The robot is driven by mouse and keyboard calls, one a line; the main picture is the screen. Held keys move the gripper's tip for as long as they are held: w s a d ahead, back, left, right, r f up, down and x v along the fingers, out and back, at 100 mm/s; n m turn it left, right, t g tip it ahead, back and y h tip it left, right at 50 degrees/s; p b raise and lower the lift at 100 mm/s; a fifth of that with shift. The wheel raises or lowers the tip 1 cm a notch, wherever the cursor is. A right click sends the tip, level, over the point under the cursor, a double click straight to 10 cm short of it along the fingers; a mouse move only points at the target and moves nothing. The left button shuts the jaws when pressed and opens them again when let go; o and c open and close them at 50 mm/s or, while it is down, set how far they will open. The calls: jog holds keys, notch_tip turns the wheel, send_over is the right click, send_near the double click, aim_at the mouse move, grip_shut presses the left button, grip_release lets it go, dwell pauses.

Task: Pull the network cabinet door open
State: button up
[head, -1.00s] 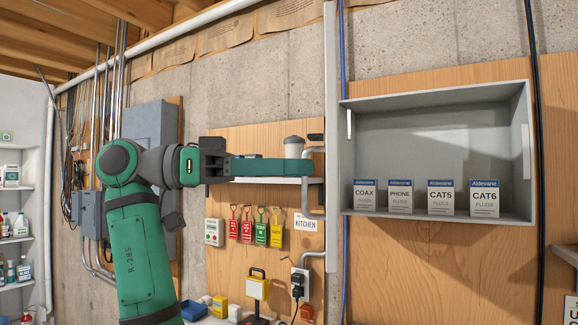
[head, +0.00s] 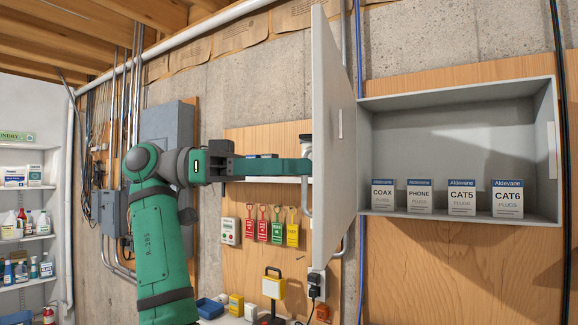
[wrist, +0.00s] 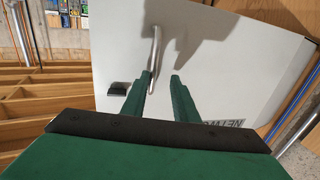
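The grey network cabinet (head: 460,222) is on the wall at right in the head view, its inside exposed. Its door (head: 336,70) stands wide open on the cabinet's left side, swung out toward me, inner face showing. My gripper (wrist: 161,75) is on the door's outer side; the door hides its fingertips in the head view. In the wrist view the two green fingers are apart at the door's pale outer face (wrist: 235,60). The metal bar handle (wrist: 156,48) lies between the fingertips, close to the left finger. Whether it touches is unclear.
Several plug boxes, such as the CAT5 box (head: 461,197), stand inside the cabinet. Left of the door are a wooden board (head: 235,135) with coloured tags, a grey electrical panel (head: 166,130) and stocked shelves (head: 28,190). A black cable (head: 563,150) runs right of the cabinet.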

jog(key=shift+o, duration=0.2)
jog(key=shift+w+d+f, duration=0.25)
jog(key=shift+w+d, duration=0.1)
jog(key=shift+w, duration=0.15)
jog(key=shift+s+a, duration=0.15)
jog(key=shift+a, duration=0.1)
jog(key=a, duration=1)
jog(key=shift+w+a+r, duration=0.15)
jog(key=shift+w+a, duration=0.25)
jog(key=shift+w, duration=0.05)
